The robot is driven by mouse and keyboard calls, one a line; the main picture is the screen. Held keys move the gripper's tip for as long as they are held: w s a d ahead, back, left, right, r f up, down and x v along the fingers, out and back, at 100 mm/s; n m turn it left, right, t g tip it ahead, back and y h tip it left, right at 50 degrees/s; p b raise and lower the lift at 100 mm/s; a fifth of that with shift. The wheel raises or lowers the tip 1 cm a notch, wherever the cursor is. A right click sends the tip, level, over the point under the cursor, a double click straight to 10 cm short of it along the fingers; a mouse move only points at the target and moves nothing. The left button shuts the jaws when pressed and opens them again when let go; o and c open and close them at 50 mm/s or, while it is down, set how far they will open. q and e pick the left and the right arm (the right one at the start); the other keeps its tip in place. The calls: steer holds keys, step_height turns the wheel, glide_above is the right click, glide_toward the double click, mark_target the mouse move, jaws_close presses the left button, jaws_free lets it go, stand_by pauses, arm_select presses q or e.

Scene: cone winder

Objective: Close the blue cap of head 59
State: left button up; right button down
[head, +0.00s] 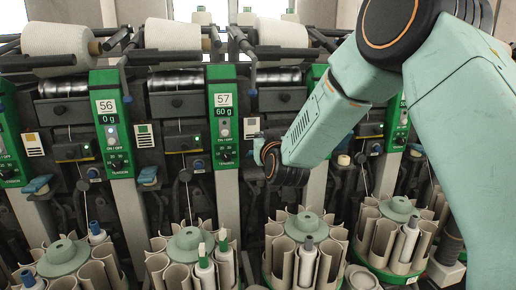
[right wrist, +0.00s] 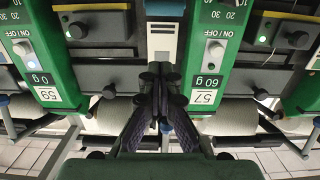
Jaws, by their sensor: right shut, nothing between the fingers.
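My right gripper (head: 268,165) is shut and empty, in front of the machine just right of the head 57 panel (head: 222,115). In the right wrist view its dark fingers (right wrist: 160,105) are together, with nothing between them. In the head view my right arm covers the panels right of 57, and I cannot make out the blue cap of head 59. Similar blue caps show at the left (head: 36,184) and below head 56 (head: 148,175). My left gripper is not in view.
Round trays with grey tubes (head: 303,222) stand in a row along the front, some holding cones or bobbins. White yarn cones (head: 172,34) lie on arms above the heads. Black levers and bars stick out between the green panels.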

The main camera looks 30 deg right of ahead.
steer(key=x, duration=0.5)
steer(key=shift+s+a+f+b, duration=0.1)
steer(key=shift+s+f, duration=0.1)
steer(key=shift+f, duration=0.4)
steer(key=shift+s+f+b, duration=0.1)
steer(key=shift+s+f, duration=0.15)
steer(key=shift+f, duration=0.35)
steer(key=shift+s+a+f+b, duration=0.1)
steer(key=shift+s+f, duration=0.1)
steer(key=shift+f, duration=0.4)
step_height(320, 180, down, 7)
steer(key=s+t+h+b, duration=0.1)
steer(key=t+b, duration=0.3)
steer(key=b, duration=0.7)
steer(key=shift+s+a, duration=0.35)
steer(key=shift+s, duration=0.45)
steer(key=shift+f, duration=0.1)
